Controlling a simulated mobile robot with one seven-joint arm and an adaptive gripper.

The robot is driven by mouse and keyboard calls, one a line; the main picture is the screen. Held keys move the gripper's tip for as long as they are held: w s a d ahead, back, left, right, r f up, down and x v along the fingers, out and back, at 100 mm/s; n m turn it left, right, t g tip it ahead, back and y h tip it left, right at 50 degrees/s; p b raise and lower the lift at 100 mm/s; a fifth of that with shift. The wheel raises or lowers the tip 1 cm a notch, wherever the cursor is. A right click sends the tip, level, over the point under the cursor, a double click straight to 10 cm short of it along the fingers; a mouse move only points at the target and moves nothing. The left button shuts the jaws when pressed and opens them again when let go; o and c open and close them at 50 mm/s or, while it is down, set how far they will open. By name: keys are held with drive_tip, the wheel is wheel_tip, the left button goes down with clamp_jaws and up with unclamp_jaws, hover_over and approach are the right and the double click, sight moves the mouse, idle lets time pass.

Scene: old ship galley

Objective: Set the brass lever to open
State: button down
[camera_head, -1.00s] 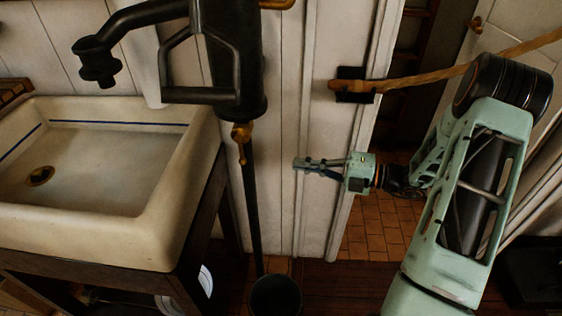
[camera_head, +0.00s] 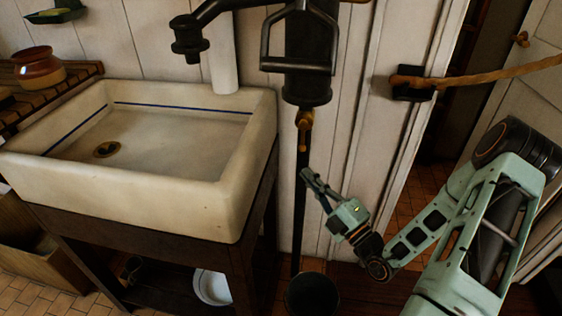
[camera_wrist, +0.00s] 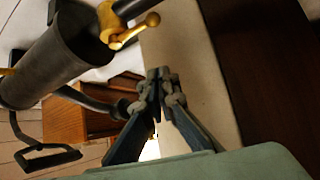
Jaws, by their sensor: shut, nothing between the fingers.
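The brass lever (camera_head: 304,121) hangs under the black pump body (camera_head: 308,75), on the dark pipe that runs down to the floor. Its round-ended handle shows in the wrist view (camera_wrist: 139,31) at the top, beside the mouth of the dark cylinder. My gripper (camera_head: 309,176) is shut and empty, its fingertips below the lever and apart from it. In the wrist view my gripper's fingertips (camera_wrist: 161,80) meet in the middle, with the lever ahead of them and a little to the left.
The white sink (camera_head: 190,190) on a dark wooden stand is to the left of my gripper. A dark bucket (camera_head: 312,294) stands on the floor below. A rope (camera_head: 490,75) crosses the doorway at the right, near my arm.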

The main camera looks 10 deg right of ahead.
sight(303, 137)
drive_tip(key=b+x, duration=0.1)
drive_tip(key=x, duration=0.9)
drive_tip(key=shift+m+h, duration=0.3)
drive_tip(key=shift+m, duration=0.1)
drive_tip(key=d, duration=0.1)
drive_tip(key=d+f, duration=0.1)
drive_tip(key=d, duration=0.1)
drive_tip(key=shift+w+d+f+b, duration=0.3)
drive_tip(key=shift+w+f+b, duration=0.05)
drive_tip(key=shift+w, duration=0.05)
drive_tip(key=shift+d+r, duration=0.1)
drive_tip(key=shift+d+n+p, duration=0.4)
drive_tip(key=shift+d+p, duration=0.15)
drive_tip(key=shift+p, duration=0.55)
drive_tip(key=shift+a, duration=0.1)
